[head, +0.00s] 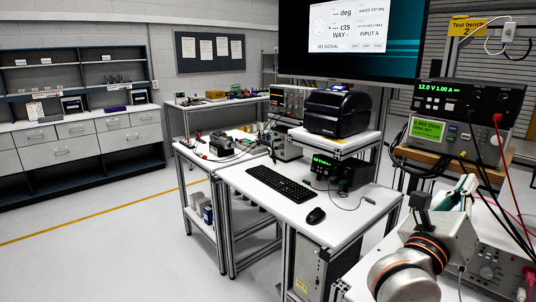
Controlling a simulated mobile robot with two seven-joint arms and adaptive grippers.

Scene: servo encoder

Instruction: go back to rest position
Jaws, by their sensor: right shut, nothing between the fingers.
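My right arm comes in at the lower right of the head view, with grey links and orange rings. My right gripper (464,188) is at its far end, beside the stacked bench instruments on the right. Its fingers are together with nothing visible between them. It is partly hard to make out against the cables and instruments behind it. My left gripper and left arm are not in view.
Stacked instruments (465,103) with red and black cables stand close to my right gripper. The left floor (110,250) is clear.

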